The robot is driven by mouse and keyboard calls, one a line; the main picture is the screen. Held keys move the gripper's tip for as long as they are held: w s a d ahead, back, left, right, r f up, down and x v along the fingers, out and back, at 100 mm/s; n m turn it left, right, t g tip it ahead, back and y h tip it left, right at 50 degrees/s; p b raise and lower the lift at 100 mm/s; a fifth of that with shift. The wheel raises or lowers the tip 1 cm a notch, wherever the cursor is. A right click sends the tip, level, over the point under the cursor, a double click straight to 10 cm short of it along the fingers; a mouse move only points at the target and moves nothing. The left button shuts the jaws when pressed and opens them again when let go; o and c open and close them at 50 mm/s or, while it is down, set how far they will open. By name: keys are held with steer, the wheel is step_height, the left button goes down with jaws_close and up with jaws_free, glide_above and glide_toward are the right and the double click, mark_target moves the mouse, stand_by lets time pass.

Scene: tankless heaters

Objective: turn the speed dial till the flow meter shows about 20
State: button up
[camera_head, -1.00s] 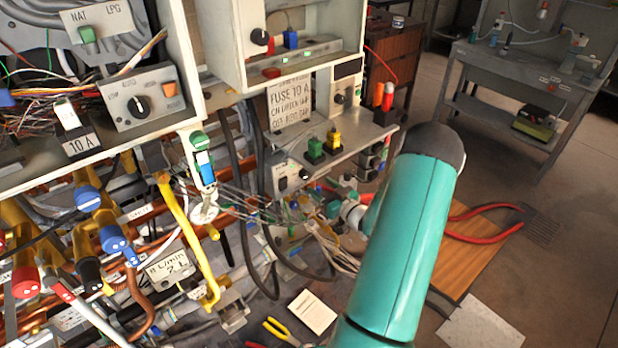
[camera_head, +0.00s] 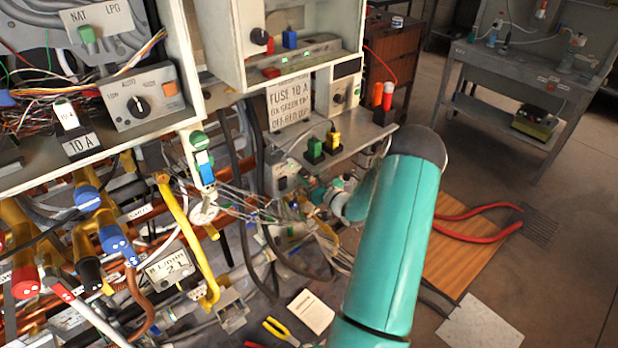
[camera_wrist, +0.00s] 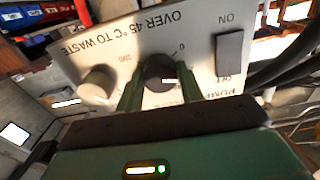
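In the wrist view, a pale panel marked PUMP carries a round black dial (camera_wrist: 161,73) with a white pointer mark and a printed scale; a 0 is legible beside it. My gripper (camera_wrist: 161,80) has one green finger on each side of this dial, and both look flush against it. The fingers hide part of the scale. In the head view, my teal arm reaches down to the cluttered lower shelf area, where the hand is small and hard to make out. I cannot make out a flow meter reading in either view.
Beside the dial are a pale knob (camera_wrist: 97,86) and a dark ON/OFF rocker switch (camera_wrist: 230,53). In the head view, a yellow pipe (camera_head: 187,240), hanging black cables (camera_head: 240,190) and a shelf with green and yellow plugs (camera_head: 332,142) crowd the work area.

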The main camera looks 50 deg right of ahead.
steer(key=shift+m, duration=0.3)
steer(key=m, duration=1)
steer(key=shift+m, duration=0.3)
steer(key=m, duration=0.3)
steer(key=shift+m, duration=0.4)
steer(key=o, duration=1)
